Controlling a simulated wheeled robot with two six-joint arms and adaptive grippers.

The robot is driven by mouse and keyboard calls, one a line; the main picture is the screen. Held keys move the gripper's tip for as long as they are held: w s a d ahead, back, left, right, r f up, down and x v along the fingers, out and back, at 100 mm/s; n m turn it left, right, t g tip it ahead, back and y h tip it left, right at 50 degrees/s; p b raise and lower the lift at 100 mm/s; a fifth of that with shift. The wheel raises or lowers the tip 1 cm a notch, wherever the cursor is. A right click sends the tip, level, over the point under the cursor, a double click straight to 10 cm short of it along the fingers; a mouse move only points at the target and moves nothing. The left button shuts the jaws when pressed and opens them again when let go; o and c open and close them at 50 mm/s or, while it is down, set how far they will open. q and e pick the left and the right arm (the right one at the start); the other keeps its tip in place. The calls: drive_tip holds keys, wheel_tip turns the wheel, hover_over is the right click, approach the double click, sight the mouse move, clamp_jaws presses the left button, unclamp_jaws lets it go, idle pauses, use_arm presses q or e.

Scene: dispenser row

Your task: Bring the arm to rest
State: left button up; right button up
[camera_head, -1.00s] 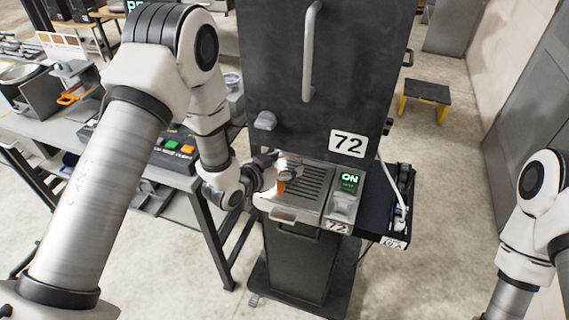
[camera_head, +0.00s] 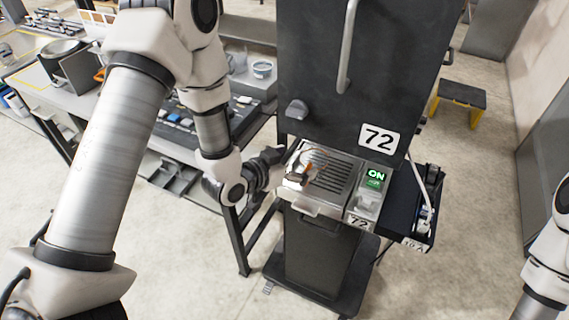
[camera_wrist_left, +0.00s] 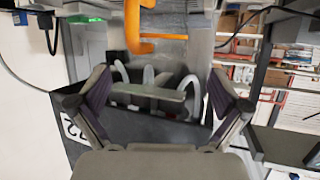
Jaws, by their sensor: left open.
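My left gripper (camera_head: 281,158) is at the left edge of the metal tray of the black dispenser marked 72 (camera_head: 325,240). In the left wrist view its two fingers are spread apart, with nothing held between them (camera_wrist_left: 157,98). A small orange part (camera_head: 309,171) sits over the left of the tray, just right of the gripper. In the left wrist view an orange bar (camera_wrist_left: 134,28) shows beyond the fingers at the top. My right arm shows only at the right edge, and its gripper is out of the picture.
A grey worktable (camera_head: 193,145) with a button panel stands left of the dispenser, close to my left arm. A green ON display (camera_head: 376,175) is on the dispenser's front right. A black and yellow step stool (camera_head: 461,95) stands behind on the right. Open floor lies in front.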

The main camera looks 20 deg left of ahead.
use_arm(q)
drive_tip(key=v, duration=0.6)
drive_tip(key=s+f+g+y+b, duration=0.1)
drive_tip(key=s+f+g, duration=0.1)
drive_tip(key=s+f, duration=0.45)
drive_tip(key=s+f+g+b, duration=0.1)
drive_tip(key=s+f+g, duration=0.2)
drive_tip(key=f, duration=0.6)
drive_tip(key=s+f+g+y+b, duration=0.1)
drive_tip(key=s+f+g, duration=0.1)
drive_tip(key=s+f, duration=0.35)
drive_tip(key=s+a+f+n+g+y, duration=0.2)
drive_tip(key=s+f+n+g+y, duration=0.1)
drive_tip(key=s, duration=0.6)
wheel_tip(320, 180, down, 3)
drive_tip(key=shift+s+a+f+n+g, duration=0.15)
drive_tip(key=shift+s+a+n+g, duration=0.25)
drive_tip(key=shift+n+g, duration=0.65)
drive_tip(key=shift+w, duration=0.1)
